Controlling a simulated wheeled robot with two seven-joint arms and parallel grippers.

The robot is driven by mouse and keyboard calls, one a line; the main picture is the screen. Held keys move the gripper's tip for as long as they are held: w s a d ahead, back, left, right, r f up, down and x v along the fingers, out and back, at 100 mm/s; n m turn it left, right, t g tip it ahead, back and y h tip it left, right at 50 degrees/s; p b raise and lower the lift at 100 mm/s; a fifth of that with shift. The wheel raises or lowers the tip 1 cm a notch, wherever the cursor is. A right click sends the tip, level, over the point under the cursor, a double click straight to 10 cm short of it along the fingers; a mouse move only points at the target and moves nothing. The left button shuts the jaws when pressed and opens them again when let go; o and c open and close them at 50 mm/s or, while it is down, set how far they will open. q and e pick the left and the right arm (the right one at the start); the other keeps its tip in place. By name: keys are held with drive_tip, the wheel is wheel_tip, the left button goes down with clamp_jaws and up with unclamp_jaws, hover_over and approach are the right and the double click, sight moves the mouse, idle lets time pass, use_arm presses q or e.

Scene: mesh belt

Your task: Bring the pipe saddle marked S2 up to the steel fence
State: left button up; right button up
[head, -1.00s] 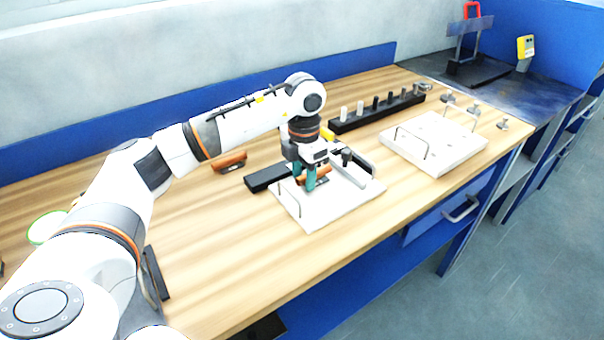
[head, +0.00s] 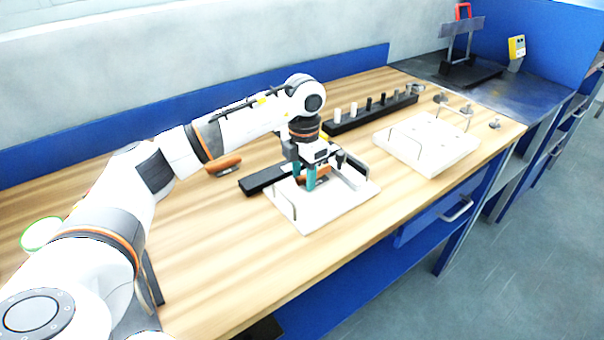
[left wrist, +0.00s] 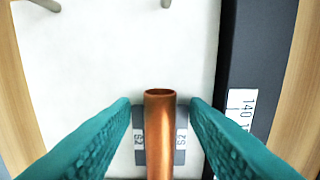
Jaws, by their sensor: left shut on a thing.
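The pipe saddle marked S2 shows in the left wrist view as a grey block (left wrist: 181,148) with an S2 label on each side of a copper pipe piece (left wrist: 160,125). In the head view its copper part (head: 318,172) shows by the fingers. My left gripper (head: 305,187) is shut on the saddle, low over a white board (head: 306,224). A dark straight bar with a printed scale (left wrist: 272,70), apparently the steel fence, runs along the board's edge, to the saddle's right in the wrist view. White board shows between them. My right gripper is not in view.
Wire hoops stand on the board. Another copper-coloured piece (head: 223,164) lies on the wooden bench (head: 220,240). A black rack (head: 375,113) with several pegs and a second white board (head: 428,150) stand to the right. The bench front is clear.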

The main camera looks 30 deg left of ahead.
use_arm(q)
drive_tip(key=shift+w+d, duration=0.1)
drive_tip(key=shift+w, duration=0.15)
drive_tip(key=o, duration=1.3)
